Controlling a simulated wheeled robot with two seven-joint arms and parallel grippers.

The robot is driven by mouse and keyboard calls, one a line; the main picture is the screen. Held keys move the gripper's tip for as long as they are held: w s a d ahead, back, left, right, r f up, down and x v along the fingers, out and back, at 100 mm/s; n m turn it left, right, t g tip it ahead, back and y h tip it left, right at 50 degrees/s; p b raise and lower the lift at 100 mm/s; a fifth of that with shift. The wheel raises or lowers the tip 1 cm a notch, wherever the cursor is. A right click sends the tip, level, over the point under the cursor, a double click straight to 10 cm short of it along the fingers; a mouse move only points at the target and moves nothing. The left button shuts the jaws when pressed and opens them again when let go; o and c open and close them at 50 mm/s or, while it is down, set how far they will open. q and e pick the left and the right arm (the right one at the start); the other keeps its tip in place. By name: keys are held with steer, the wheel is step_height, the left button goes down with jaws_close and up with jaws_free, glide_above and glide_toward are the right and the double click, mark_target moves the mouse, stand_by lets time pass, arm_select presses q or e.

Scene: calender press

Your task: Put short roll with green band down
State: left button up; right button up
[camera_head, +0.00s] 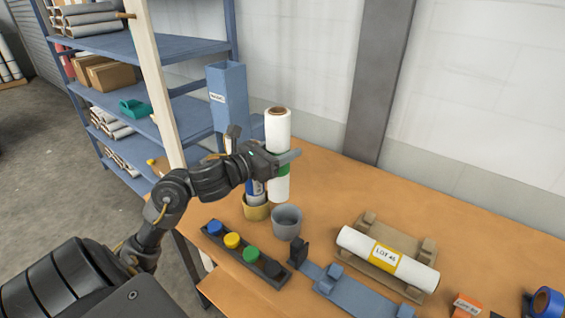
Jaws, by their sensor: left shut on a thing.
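The short white roll with a green band (279,128) is upright, with its brown core showing at the top. My left gripper (284,160) is shut around its middle at the green band, and fingers hide part of the band. The roll's lower end appears just above and behind the grey cup (287,222); I cannot tell whether it is directly over it. A roll with a blue band (257,192) stands in the tan cup (257,211), partly hidden behind my gripper. My right gripper is not in view.
A white roll with a yellow label (383,258) lies on a brown cradle (370,219). A button strip (243,250) and a blue fixture (350,295) are in front. A blue bin (227,95) and shelves stand behind left. The orange table (345,180) is clear at the back.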

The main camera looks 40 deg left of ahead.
arm_select(q)
steer(key=shift+w+a+f+b, duration=0.1)
steer(key=shift+w+f+b, duration=0.05)
steer(key=shift+f+b, duration=1)
steer(key=shift+w+a+f+b, duration=0.15)
steer(key=shift+f+b, duration=0.65)
steer(key=shift+f, duration=0.65)
steer(key=o, duration=1.1)
